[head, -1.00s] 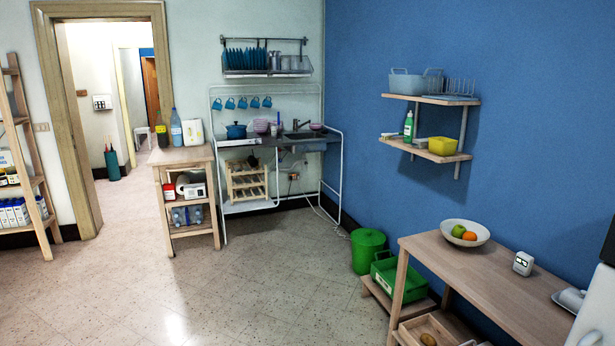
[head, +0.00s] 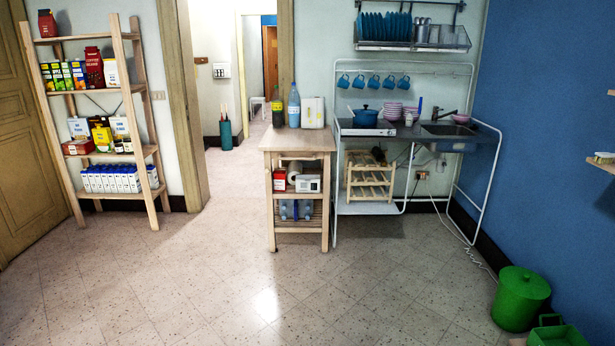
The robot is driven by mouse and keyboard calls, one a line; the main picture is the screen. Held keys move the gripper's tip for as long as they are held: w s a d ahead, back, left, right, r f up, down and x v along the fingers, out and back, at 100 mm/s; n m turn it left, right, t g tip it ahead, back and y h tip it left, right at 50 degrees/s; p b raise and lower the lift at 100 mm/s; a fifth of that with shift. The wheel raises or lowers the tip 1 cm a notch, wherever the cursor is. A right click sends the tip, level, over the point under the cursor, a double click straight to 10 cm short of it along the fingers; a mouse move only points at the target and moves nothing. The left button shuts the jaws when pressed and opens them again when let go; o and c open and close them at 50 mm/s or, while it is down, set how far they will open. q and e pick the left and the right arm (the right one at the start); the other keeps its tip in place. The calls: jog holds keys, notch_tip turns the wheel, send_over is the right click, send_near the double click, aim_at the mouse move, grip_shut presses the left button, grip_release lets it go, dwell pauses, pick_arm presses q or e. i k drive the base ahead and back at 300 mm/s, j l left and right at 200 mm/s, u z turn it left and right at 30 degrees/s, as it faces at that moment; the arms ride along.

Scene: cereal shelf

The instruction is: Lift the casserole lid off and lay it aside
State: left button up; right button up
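A blue casserole (head: 366,117) with its lid (head: 366,108) on stands on the white hob at the left end of the sink unit, across the room. It is small in the head view, and a thin handle-like shape shows by its left side. Neither of my grippers is in view.
A wooden trolley (head: 297,143) with bottles on top stands left of the sink unit (head: 408,131). Pink bowls (head: 393,110) are right of the casserole. A grocery shelf (head: 98,120) is at left, a green bin (head: 519,297) at lower right. The floor (head: 250,280) between is clear.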

aim_at(366, 109)
jog(key=i, duration=4.2)
jog(key=j+u, duration=0.05)
jog(key=j, duration=0.15)
